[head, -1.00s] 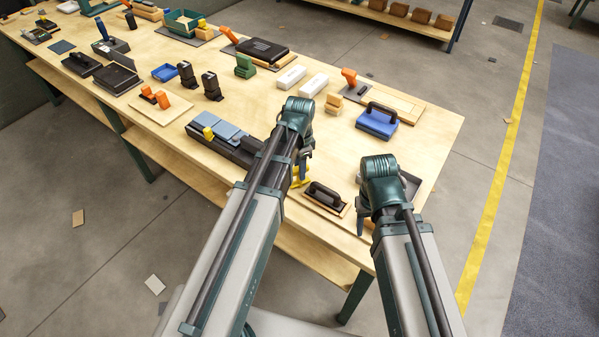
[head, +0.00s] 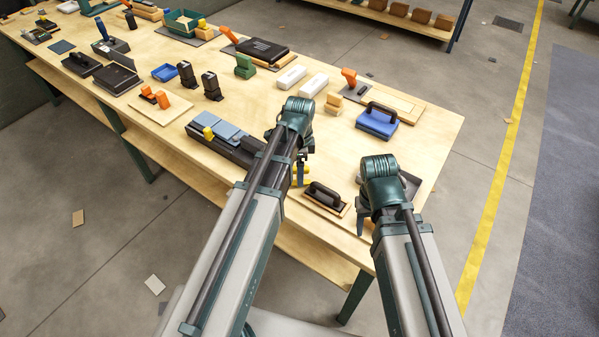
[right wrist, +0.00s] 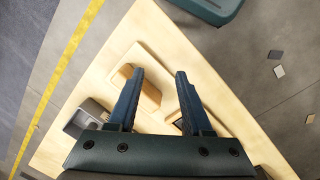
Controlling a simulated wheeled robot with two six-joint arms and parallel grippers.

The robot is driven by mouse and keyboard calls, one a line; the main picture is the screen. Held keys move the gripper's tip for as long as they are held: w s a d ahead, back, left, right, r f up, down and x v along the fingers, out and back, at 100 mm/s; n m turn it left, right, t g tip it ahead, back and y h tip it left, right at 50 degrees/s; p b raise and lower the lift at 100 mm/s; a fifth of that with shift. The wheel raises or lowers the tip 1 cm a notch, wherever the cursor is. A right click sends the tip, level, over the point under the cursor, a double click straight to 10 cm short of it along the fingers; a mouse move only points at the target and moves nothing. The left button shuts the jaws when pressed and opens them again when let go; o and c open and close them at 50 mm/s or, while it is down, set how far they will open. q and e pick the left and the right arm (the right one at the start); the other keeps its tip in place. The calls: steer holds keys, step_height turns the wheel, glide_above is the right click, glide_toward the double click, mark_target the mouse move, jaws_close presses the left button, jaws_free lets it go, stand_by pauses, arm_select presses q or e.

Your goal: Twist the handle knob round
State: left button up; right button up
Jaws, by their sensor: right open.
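A yellow part (head: 304,169), partly hidden behind my left gripper (head: 302,172), shows at the near edge of the bench; I cannot tell whether it is the handle knob. My left gripper points down over it, and its jaws are too hidden to read. My right gripper (right wrist: 160,73) is open in the right wrist view, above a tan wooden block (right wrist: 150,92) on a pale board (right wrist: 160,58). The block lies between and below the fingers; no contact shows. In the head view my right arm hides most of that block.
A black-handled float (head: 325,195) lies between my two arms. A blue block with a black handle (head: 378,121) stands behind my right arm. Bare bench top shows around (head: 335,150).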

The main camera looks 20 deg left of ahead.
arm_select(q)
step_height(320, 180, up, 7)
steer(key=p, duration=0.7)
steer(key=shift+r, duration=0.1)
arm_select(e)
step_height(320, 180, up, 7)
